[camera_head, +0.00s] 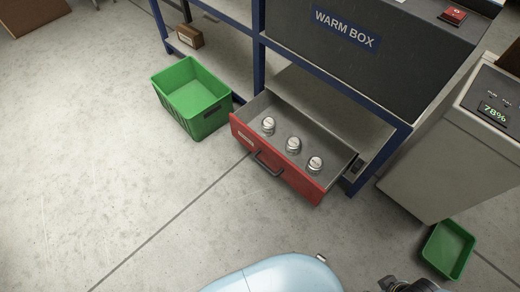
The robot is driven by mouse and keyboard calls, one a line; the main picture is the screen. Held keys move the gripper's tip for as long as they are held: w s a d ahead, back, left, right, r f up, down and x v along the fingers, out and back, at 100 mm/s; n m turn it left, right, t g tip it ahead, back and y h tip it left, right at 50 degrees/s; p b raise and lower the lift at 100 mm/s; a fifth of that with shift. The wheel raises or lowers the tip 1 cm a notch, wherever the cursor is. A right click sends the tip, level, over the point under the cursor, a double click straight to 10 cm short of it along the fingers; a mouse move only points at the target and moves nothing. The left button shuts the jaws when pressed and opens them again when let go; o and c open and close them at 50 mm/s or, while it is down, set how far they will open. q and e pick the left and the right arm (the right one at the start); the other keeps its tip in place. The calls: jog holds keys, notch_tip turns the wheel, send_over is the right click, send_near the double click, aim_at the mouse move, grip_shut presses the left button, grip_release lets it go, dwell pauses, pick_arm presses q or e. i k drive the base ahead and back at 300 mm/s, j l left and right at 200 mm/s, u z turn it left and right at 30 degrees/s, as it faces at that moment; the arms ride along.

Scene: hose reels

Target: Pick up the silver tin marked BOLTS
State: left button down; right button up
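Three silver tins stand in a row in an open red-fronted drawer: a left tin (268,126), a middle tin (293,145) and a right tin (315,164). Each has a pale marking on its lid, too small to read, so I cannot tell which says BOLTS. The drawer (250,143) is pulled out, with a dark handle on its front. Dark parts of what looks like my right gripper (408,285) show at the bottom edge, well apart from the tins; its fingers cannot be made out. My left gripper is not in view.
A blue-framed rack holds a dark box labelled WARM BOX (346,28) above the drawer. An empty green crate (215,117) stands left of the drawer. A grey cabinet (450,150) with a 78% display and a green tray (447,249) are at right.

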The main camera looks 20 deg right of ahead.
aim_at(314, 166)
jog(key=z, duration=1)
